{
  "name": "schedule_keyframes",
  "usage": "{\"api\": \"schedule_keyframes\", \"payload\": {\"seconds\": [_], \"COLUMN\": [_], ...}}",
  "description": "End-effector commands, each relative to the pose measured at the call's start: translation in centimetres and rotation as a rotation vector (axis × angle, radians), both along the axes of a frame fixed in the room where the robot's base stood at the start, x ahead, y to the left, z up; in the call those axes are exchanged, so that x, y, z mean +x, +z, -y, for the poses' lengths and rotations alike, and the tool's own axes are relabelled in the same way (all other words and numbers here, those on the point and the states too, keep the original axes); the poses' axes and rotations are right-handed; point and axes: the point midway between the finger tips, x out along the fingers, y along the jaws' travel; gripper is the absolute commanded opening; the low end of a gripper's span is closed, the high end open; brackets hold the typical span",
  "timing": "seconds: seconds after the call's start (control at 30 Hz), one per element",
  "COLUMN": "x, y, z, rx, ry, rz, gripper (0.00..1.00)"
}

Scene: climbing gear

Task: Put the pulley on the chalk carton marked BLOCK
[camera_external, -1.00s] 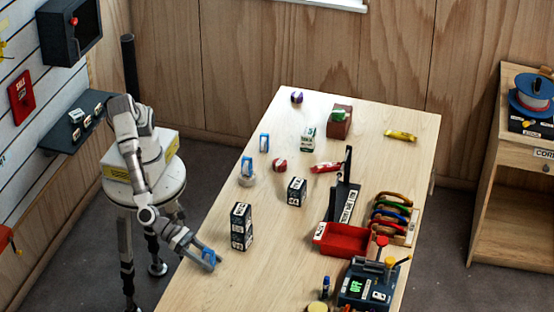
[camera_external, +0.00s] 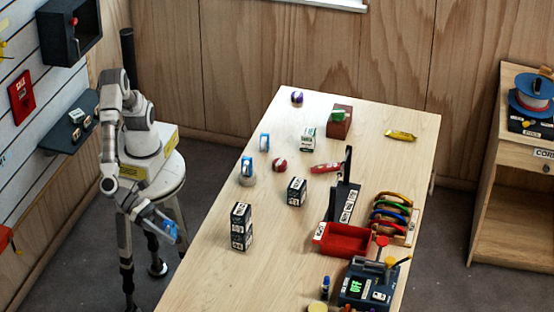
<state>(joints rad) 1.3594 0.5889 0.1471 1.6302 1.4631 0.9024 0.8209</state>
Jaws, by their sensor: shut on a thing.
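My gripper (camera_external: 166,228) is shut at the end of my lowered arm, left of the table and clear of its edge. A blue thing (camera_external: 170,231) shows at its jaws and looks like the held pulley, but it is too small to be sure. A tall black-and-white carton (camera_external: 241,227) stands upright on the table's near left part. A shorter black-and-white carton (camera_external: 296,192) stands behind it to the right, and a green-and-white carton (camera_external: 309,140) farther back. I cannot tell which one reads BLOCK.
Two more blue pieces stand on the table, one at the back (camera_external: 264,142) and one on a grey round base (camera_external: 246,170). A red ball-like thing (camera_external: 279,165), a red tray (camera_external: 346,239) and a rack of coloured carabiners (camera_external: 392,213) are also there. The near left table (camera_external: 205,285) is bare.

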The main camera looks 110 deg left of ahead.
Motion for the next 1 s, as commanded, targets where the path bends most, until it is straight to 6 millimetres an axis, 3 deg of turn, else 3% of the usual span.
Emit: {"api": "schedule_keyframes", "payload": {"seconds": [0.33, 0.8, 0.87, 1.0], "x": [-1.1, -1.0, -0.9, 1.4], "y": [1.7, 12.5, 13.4, 13.0], "z": [0.3, 0.2, 0.1, -2.1], "rx": [-0.004, -0.007, -0.004, 0.0], "ry": [0.002, 0.002, 0.006, 0.065], "rz": [0.0, 0.001, -0.001, -0.002], "gripper": [0.0, 0.0, 0.0, 0.0]}}
